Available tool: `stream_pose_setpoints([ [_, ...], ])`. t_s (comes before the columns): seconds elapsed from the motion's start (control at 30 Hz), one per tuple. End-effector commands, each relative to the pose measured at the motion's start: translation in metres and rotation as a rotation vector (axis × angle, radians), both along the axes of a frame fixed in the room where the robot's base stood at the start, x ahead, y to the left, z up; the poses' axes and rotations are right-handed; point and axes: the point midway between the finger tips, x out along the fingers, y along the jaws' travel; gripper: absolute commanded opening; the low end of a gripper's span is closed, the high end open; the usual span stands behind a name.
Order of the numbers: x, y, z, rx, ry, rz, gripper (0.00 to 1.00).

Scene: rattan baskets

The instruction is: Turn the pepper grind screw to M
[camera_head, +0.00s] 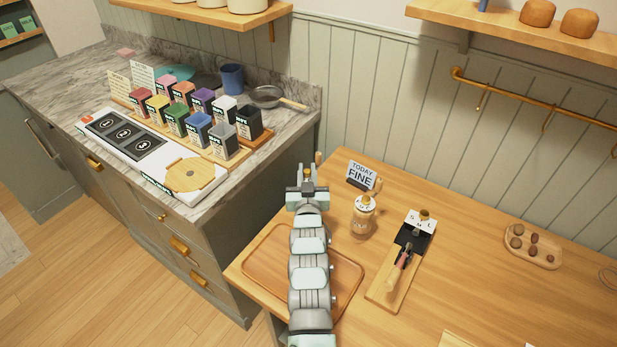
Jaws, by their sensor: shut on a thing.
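My gripper (307,178) is at the table's back left, left of the sign and the glass jar. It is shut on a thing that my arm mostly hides. A small brass-coloured piece (307,172) shows between the fingers, and a wooden knob-like piece (318,157) shows just behind. I cannot tell which thing these belong to. A glass grinder-like jar (361,222) with brown contents stands upright right of my arm, with a white lettered top and a brass knob. A black and white piece (420,222) with a brass knob and "S", "L" letters sits on a wooden board.
A sign (362,176) reads "TODAY FINE". A brown tray (258,252) lies partly under my arm. A small tray (545,258) of brown pieces lies right. The left counter (80,78) holds coloured boxes. The table's centre right is clear.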

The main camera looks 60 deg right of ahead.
Motion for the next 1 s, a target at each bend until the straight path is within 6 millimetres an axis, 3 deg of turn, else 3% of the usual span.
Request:
stream_pose_setpoints([
  [0.03,0.0008,0.0001,-0.0085,-0.004,-0.005,-0.006,0.00],
  [0.73,-0.0044,-0.0005,-0.0012,0.005,-0.003,-0.050,0.00],
  [0.77,-0.0044,-0.0005,-0.0012,0.004,-0.004,-0.050,0.23],
  [1.0,-0.0044,-0.0005,-0.0008,0.003,-0.004,-0.050,0.42],
])
